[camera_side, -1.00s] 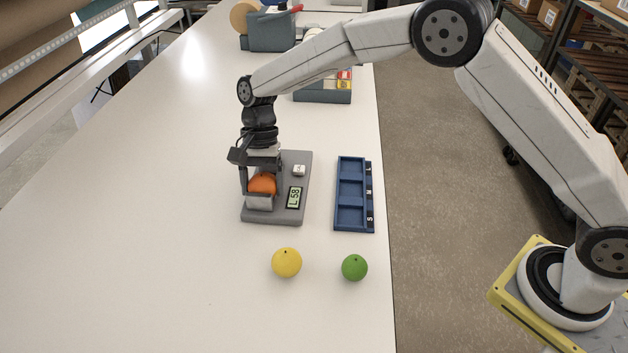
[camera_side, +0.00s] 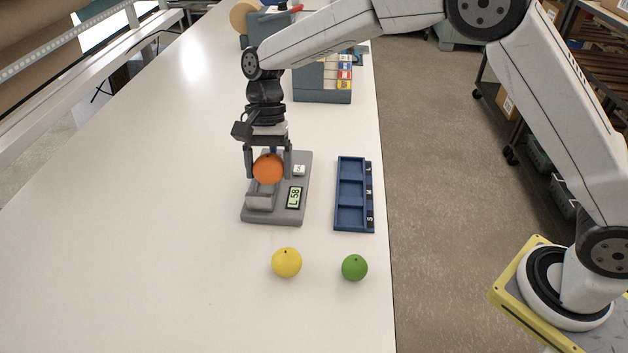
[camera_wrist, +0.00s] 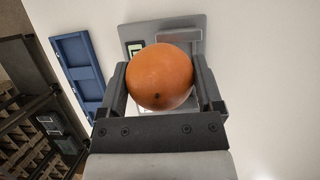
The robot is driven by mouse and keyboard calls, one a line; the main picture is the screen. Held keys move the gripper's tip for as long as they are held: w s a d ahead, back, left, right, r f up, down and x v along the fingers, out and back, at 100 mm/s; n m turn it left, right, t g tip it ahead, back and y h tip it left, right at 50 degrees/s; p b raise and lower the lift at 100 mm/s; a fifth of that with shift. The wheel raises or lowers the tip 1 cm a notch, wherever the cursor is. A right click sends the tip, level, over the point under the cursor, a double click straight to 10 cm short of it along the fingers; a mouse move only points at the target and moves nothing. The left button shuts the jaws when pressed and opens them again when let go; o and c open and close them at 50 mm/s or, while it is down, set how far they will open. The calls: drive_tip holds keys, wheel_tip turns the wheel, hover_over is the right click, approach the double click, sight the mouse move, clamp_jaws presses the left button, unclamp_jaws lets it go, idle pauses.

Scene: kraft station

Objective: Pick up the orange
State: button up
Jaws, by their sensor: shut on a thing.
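The orange (camera_side: 268,169) is held between the two fingers of my gripper (camera_side: 268,172), above the grey scale. In the wrist view the orange (camera_wrist: 160,77) sits between both fingers of my gripper (camera_wrist: 161,92), and it hides part of the scale behind it. The grey scale (camera_side: 261,218) has a raised cradle (camera_side: 259,200) and a display (camera_side: 295,197) that seems to read "L 58". The orange is clear of the cradle.
A blue tray with three compartments (camera_side: 337,206) lies right of the scale, marked with letters on its right edge. A yellow fruit (camera_side: 287,263) and a green fruit (camera_side: 354,267) lie in front. A grey box with coloured labels (camera_side: 318,97) stands behind. The table's left is clear.

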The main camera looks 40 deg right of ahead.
sight(282, 172)
drive_tip(key=s+r, duration=0.1)
drive_tip(key=s+d+r, duration=0.1)
drive_tip(key=r, duration=0.1)
drive_tip(key=shift+s+r, duration=0.3)
drive_tip(key=shift+s, duration=0.05)
drive_tip(key=s+d+r, duration=0.3)
drive_tip(key=s+r, duration=0.1)
drive_tip(key=s, duration=0.4)
drive_tip(key=shift+s, duration=0.3)
drive_tip(key=w+d+f, duration=0.4)
drive_tip(key=w+d, duration=0.1)
drive_tip(key=d, duration=0.3)
drive_tip(key=w+d+f, duration=0.4)
drive_tip(key=w+d, duration=0.1)
drive_tip(key=d, duration=0.3)
drive_tip(key=shift+d, duration=0.15)
drive_tip(key=shift+f, duration=0.35)
